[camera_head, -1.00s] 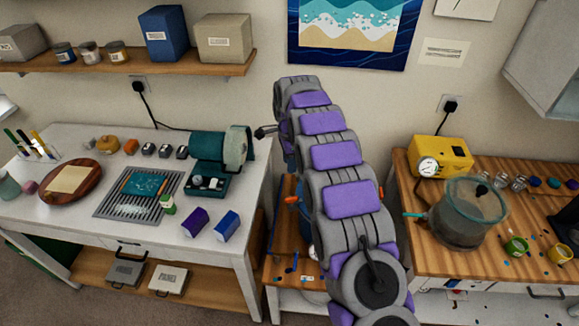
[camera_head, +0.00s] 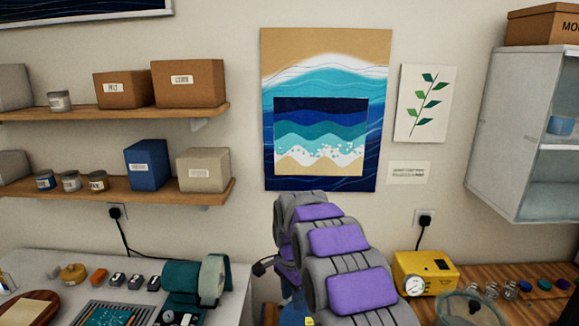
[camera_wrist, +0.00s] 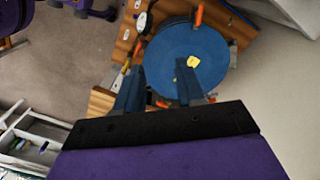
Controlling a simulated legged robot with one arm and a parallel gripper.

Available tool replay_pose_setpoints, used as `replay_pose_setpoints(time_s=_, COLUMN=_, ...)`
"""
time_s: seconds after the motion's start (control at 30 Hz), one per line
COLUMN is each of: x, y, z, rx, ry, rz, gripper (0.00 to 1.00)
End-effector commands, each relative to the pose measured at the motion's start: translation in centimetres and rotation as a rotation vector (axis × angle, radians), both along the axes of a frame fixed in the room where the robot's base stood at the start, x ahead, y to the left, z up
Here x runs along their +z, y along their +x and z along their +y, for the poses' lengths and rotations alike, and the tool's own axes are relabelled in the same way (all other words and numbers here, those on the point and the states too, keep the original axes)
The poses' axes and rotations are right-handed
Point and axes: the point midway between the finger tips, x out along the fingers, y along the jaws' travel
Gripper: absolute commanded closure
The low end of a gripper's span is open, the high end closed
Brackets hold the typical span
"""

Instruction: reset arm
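My gripper (camera_wrist: 158,88) shows in the wrist view with its two dark fingers apart and nothing held between them. Beyond the fingers is a round blue disc (camera_wrist: 172,52) with a small yellow piece (camera_wrist: 193,62) on it. The disc rests on or above a wooden surface (camera_wrist: 118,58); I cannot tell whether the fingers touch it. In the head view my grey and purple arm rises at bottom centre, and my gripper is hidden behind it.
A white bench (camera_head: 40,262) with a teal machine (camera_head: 185,283) is on the left. On the right are a wooden bench (camera_head: 478,273), a yellow box with a gauge (camera_head: 425,271) and a clear round chamber (camera_head: 468,310). Shelves (camera_head: 150,191) and a cabinet (camera_head: 490,130) hang on the wall.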

Motion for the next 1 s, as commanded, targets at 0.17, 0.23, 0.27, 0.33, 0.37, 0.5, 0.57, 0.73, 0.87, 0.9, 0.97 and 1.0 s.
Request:
replay_pose_setpoints(time_s=0.17, x=2.5, y=-4.7, z=-2.8, rx=0.123, ry=0.002, rz=0.017, gripper=0.62)
replay_pose_setpoints(time_s=0.23, x=3.2, y=-6.8, z=-3.9, rx=0.174, ry=0.004, rz=0.026, gripper=0.62)
replay_pose_setpoints(time_s=0.27, x=3.5, y=-7.6, z=-4.3, rx=0.195, ry=0.005, rz=0.028, gripper=0.62)
replay_pose_setpoints(time_s=0.33, x=4.1, y=-9.8, z=-5.3, rx=0.245, ry=0.008, rz=0.037, gripper=0.62)
replay_pose_setpoints(time_s=0.37, x=4.3, y=-10.7, z=-5.7, rx=0.266, ry=0.01, rz=0.039, gripper=0.62)
replay_pose_setpoints(time_s=0.5, x=5.1, y=-15.0, z=-7.5, rx=0.366, ry=0.016, rz=0.051, gripper=0.62)
replay_pose_setpoints(time_s=0.57, x=5.2, y=-17.0, z=-8.2, rx=0.41, ry=0.021, rz=0.057, gripper=0.62)
replay_pose_setpoints(time_s=0.73, x=5.4, y=-22.8, z=-10.0, rx=0.532, ry=0.033, rz=0.072, gripper=0.62)
replay_pose_setpoints(time_s=0.87, x=4.9, y=-27.4, z=-11.1, rx=0.622, ry=0.046, rz=0.087, gripper=0.62)
replay_pose_setpoints(time_s=0.9, x=4.7, y=-28.8, z=-11.4, rx=0.651, ry=0.049, rz=0.091, gripper=0.62)
replay_pose_setpoints(time_s=0.97, x=4.3, y=-30.9, z=-11.9, rx=0.694, ry=0.056, rz=0.096, gripper=0.62)
replay_pose_setpoints(time_s=1.0, x=4.0, y=-32.3, z=-12.1, rx=0.722, ry=0.06, rz=0.1, gripper=0.62)
